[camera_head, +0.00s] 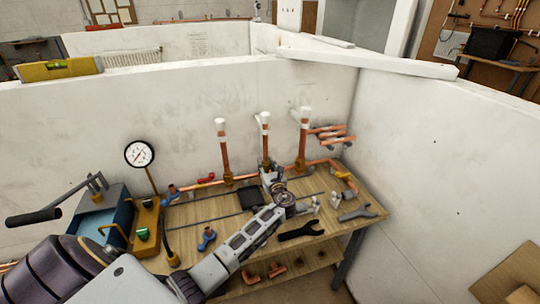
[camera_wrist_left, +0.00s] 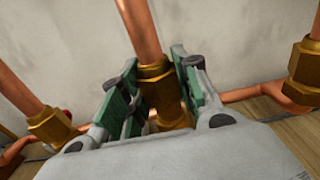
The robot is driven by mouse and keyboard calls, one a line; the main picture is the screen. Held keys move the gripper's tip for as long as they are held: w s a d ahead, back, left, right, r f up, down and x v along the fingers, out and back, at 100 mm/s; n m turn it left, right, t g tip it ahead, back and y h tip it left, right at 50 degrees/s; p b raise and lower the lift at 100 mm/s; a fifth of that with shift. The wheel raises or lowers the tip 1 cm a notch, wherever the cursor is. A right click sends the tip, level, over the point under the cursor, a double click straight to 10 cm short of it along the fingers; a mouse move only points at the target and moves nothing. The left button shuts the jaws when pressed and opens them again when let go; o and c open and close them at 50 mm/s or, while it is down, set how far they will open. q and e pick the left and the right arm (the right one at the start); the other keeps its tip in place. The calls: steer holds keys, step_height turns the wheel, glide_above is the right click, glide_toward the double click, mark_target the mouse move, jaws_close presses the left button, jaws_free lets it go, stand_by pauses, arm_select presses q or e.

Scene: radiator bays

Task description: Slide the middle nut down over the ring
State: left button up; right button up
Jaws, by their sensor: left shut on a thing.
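The middle copper pipe (camera_head: 265,143) stands upright with a white top. In the left wrist view the middle pipe (camera_wrist_left: 138,28) runs down into the brass middle nut (camera_wrist_left: 155,72). My left gripper (camera_head: 268,170) reaches the foot of this pipe. Its green-padded fingers (camera_wrist_left: 155,95) stand on both sides of the brass and are shut on the nut. More brass shows lower between the fingers. I cannot make out the ring; the fingers and gripper body hide part of that area. My right gripper is not in view.
The left pipe (camera_head: 224,150) and right pipe (camera_head: 303,138) stand close on either side, with brass nuts at their feet. A white wall rises behind.

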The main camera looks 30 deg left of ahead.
arm_select(q)
steer(key=shift+f+b, duration=0.55)
steer(key=shift+f, duration=0.5)
steer(key=o, duration=1)
steer(key=shift+r, duration=0.15)
steer(key=shift+c, duration=0.2)
steer(key=shift+p+v, duration=0.7)
steer(key=shift+v, duration=0.35)
steer(key=shift+p+v, duration=1.05)
steer(key=shift+v, duration=1.15)
steer(key=shift+s+d, duration=0.15)
steer(key=shift+s, duration=0.05)
